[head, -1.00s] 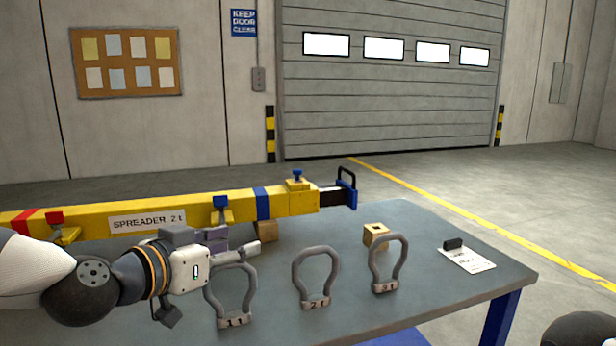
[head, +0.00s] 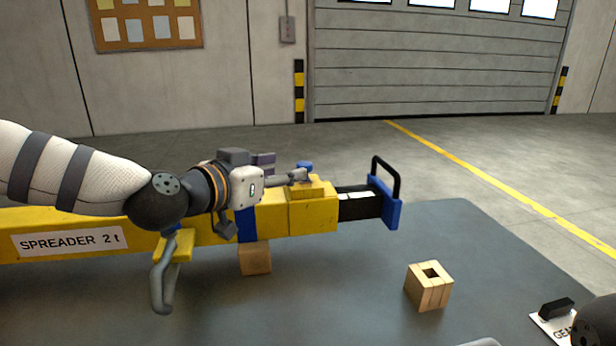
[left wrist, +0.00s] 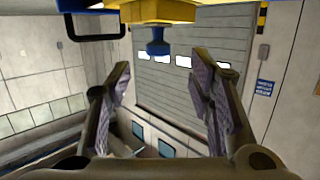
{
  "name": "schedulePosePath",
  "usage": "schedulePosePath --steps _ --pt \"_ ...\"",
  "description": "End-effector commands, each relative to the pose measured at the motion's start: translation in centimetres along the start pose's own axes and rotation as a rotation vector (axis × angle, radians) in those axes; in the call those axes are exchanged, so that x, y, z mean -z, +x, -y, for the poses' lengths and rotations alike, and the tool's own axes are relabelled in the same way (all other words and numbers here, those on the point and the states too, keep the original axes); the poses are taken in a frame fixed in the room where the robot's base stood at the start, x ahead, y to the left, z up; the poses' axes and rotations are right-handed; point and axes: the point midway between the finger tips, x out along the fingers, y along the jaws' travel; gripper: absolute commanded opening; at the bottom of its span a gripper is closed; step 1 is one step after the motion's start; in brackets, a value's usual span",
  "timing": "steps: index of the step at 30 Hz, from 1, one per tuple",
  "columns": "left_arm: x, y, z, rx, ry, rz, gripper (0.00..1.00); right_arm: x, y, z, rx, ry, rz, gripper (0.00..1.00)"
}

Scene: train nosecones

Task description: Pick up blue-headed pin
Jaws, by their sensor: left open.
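The blue-headed pin (head: 304,167) stands in the yellow block (head: 313,192) near the right end of the yellow spreader beam (head: 270,215). My left gripper (head: 298,177) reaches in from the left, with its fingertips at the pin's head. In the left wrist view, which appears upside down, the pin's blue head (left wrist: 158,45) lies in line with the gap between the two spread fingers (left wrist: 160,75). The gripper is open and not closed on the pin. Contact cannot be told. My right gripper is not in view.
A black handle (head: 388,172) on a blue end plate rises right of the pin. A wooden block with a square hole (head: 429,287) stands on the grey table (head: 340,290). A grey curved piece (head: 162,280) shows below a yellow lug. A card (head: 550,322) lies at right.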

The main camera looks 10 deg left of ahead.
Motion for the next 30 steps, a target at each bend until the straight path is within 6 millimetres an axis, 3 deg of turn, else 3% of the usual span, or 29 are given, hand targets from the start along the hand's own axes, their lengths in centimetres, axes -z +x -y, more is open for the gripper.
schedulePosePath --steps 1,5,12,20,27,30 --pt "-0.8 1.2 0.1 0.001 -0.003 0.009 0.48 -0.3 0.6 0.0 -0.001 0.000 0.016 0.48" --pt "-0.4 2.6 0.0 0.000 -0.002 0.005 0.48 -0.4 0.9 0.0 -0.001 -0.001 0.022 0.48" --pt "-0.3 6.9 -0.3 0.002 -0.002 0.004 0.48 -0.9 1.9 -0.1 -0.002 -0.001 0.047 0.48" --pt "0.1 7.5 -0.4 0.000 0.000 0.000 0.48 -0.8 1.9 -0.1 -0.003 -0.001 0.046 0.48" --pt "0.1 7.4 -0.4 0.001 0.000 0.000 0.00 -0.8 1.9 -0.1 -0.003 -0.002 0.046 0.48" --pt "0.1 7.4 -0.3 0.001 0.000 -0.001 0.00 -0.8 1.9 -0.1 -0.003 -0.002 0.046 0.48"
